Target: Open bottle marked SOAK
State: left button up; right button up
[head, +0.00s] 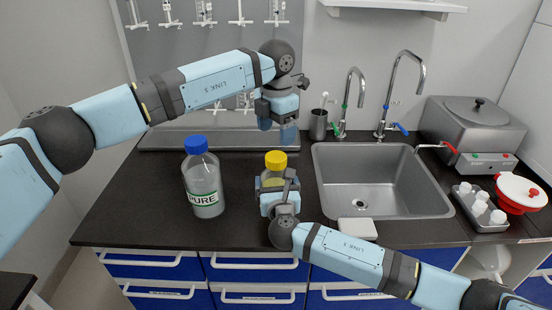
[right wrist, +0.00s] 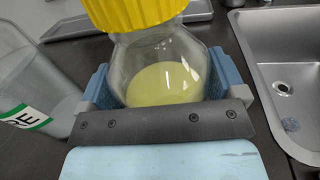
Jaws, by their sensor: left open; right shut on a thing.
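A glass bottle with a yellow screw cap (head: 276,161) stands on the black counter to the left of the sink. Its cap (right wrist: 135,12) is on, and pale yellow liquid shows inside the bottle (right wrist: 165,80). No label shows on it, so I cannot read whether it is marked SOAK. My right gripper (head: 273,192) is shut around the bottle's body from the front, with a blue finger on each side. My left gripper (head: 278,118) is open and empty, pointing down above and apart from the yellow cap.
A larger blue-capped bottle marked PURE (head: 204,185) stands to the left. The sink (head: 400,212) with taps, a white block (head: 358,229), a grey water bath (head: 472,128) and a tray of small bottles (head: 464,207) are to the right. The counter's left part is clear.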

aim_at(276, 157)
pick_arm(q)
jog(key=m, duration=0.3)
jog(key=shift+m, duration=0.3)
jog(key=m, duration=1)
jog(key=shift+m, duration=0.3)
jog(key=m, duration=1.5)
jog(key=shift+f+m, duration=0.4)
jog(key=shift+m, duration=0.1)
jog(key=shift+f, duration=3.6)
